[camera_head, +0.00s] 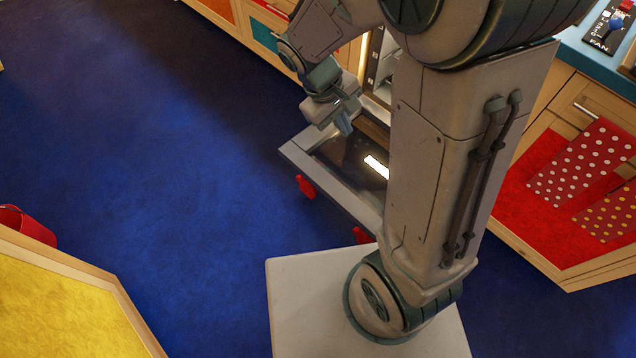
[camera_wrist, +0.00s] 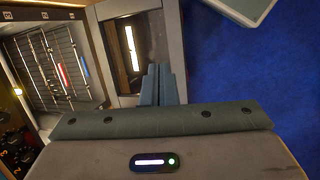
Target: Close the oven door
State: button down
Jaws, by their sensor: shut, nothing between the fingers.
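The oven door (camera_head: 298,152) is folded down, lying open and about level, with a grey frame and a dark glass panel. In the wrist view the door (camera_wrist: 178,50) also shows, beside the open oven cavity (camera_wrist: 58,62) with its wire racks. Red handle mounts (camera_head: 305,187) show at the door's outer edge. My gripper (camera_head: 345,125) is above the door's inner face, near its far left end. In the wrist view its blue-grey fingers (camera_wrist: 158,84) are together and empty. Whether they touch the door I cannot tell. My arm hides the right part of the door and most of the cavity.
Wooden cabinets with a red panel (camera_head: 530,205) and dotted towels (camera_head: 585,165) stand at the right. A yellow-topped wooden piece (camera_head: 60,300) is at the lower left.

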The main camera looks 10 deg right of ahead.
jog(key=w+a+f+n+t+h+b, duration=0.3)
jog(key=f+n+b, duration=0.35)
jog(key=f, duration=1.25)
jog(key=a+f+n+t+h+b, duration=0.3)
jog(key=f+n+b, duration=0.35)
jog(key=f, duration=1.15)
jog(key=w+a+f+n+t+h+b, duration=0.1)
jog(key=w+a+f+n+t+b, duration=0.35)
jog(key=f, duration=1.45)
jog(key=w+d+f+n+g+b, duration=0.2)
jog(key=w+d+f+b, duration=0.15)
jog(key=d+b, duration=0.3)
jog(key=shift+m, duration=0.25)
jog(key=shift+s+d+r, duration=0.1)
jog(key=shift+d+r, duration=0.2)
jog(key=shift+r, duration=0.7)
jog(key=shift+s+d+r, duration=0.1)
jog(key=shift+d+r, duration=0.15)
jog(key=shift+r, duration=0.7)
